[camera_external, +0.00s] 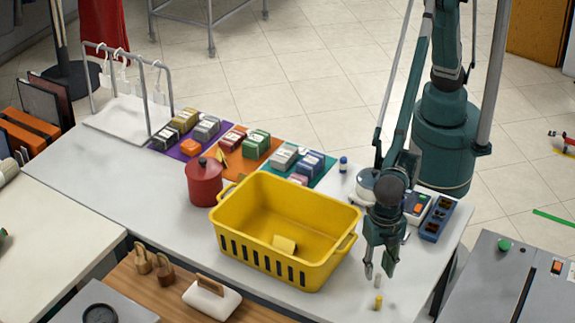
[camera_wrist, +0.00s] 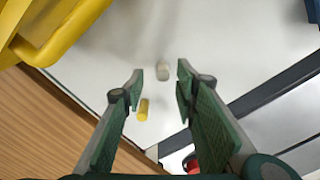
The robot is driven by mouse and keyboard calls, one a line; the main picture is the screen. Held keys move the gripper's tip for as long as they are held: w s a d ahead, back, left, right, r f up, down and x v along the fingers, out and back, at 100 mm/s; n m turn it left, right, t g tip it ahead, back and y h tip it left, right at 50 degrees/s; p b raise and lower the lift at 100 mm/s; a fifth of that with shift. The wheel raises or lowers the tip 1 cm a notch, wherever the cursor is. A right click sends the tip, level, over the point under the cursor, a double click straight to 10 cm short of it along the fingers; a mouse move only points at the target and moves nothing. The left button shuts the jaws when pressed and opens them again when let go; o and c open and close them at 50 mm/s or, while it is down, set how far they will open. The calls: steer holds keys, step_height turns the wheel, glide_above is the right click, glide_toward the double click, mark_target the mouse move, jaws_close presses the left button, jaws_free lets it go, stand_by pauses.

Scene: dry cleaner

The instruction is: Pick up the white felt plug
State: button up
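The white felt plug (camera_wrist: 163,69) is a small pale cylinder standing on the light table top. In the wrist view it shows between and just beyond my fingertips. In the external view it is a small pale shape (camera_external: 377,281) just below my gripper (camera_external: 379,270). My gripper (camera_wrist: 160,74) is open, its two green fingers spread and empty, pointing down over the table near its front edge. A yellow plug (camera_wrist: 143,109) lies close by, nearer the left finger; it also shows in the external view (camera_external: 378,302).
A yellow basket (camera_external: 225,222) holding a small yellow item stands left of my gripper. A blue tray (camera_external: 437,217) is to the right, behind. A red canister (camera_external: 203,184) and several coloured packs stand further left. The table edge runs close to the plugs.

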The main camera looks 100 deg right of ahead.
mark_target(383, 280)
steer(key=shift+s+f+b, duration=0.2)
steer(key=shift+f+b, duration=0.2)
steer(key=shift+f, duration=2.2)
steer(key=c, duration=0.8)
